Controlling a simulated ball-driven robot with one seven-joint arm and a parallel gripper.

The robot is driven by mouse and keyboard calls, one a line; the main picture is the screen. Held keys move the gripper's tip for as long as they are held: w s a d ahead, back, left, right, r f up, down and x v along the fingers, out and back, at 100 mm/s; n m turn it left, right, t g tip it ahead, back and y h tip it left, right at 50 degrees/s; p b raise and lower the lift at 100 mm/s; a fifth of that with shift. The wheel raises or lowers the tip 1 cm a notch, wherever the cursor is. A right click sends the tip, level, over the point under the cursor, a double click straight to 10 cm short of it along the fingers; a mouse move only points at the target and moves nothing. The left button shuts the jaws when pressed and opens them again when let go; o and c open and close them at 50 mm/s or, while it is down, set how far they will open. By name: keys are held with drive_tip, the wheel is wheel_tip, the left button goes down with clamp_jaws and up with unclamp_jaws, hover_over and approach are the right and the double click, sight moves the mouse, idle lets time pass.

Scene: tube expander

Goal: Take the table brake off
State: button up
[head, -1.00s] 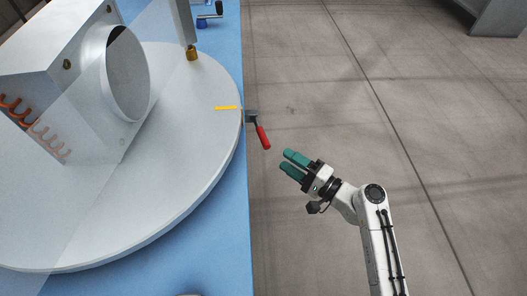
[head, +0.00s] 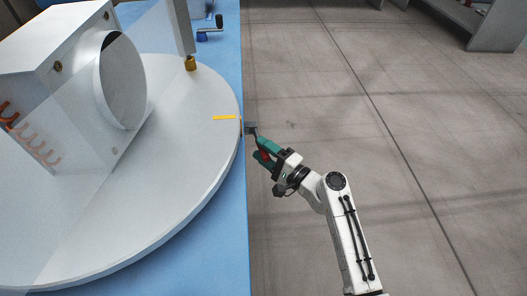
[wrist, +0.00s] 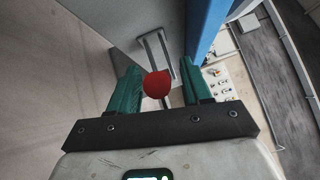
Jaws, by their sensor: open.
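The table brake is a lever with a red handle and a dark bracket (head: 250,128) at the right edge of the round table (head: 190,190). A yellow mark (head: 223,117) lies on the table top beside the bracket. My gripper (head: 264,154) is at the handle, which its green fingers mostly hide in the head view. In the wrist view the red handle end (wrist: 157,84) sits between the two open green fingers (wrist: 160,90), with a visible gap on each side. The grey lever arm runs beyond it.
A blue bench edge (head: 243,220) runs down beside the round table. A white housing with a round opening (head: 122,80) stands on the table. A small crank handle (head: 211,30) is at the back.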

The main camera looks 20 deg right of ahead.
drive_tip(key=shift+c, duration=0.4)
clamp_jaws()
idle(0.4)
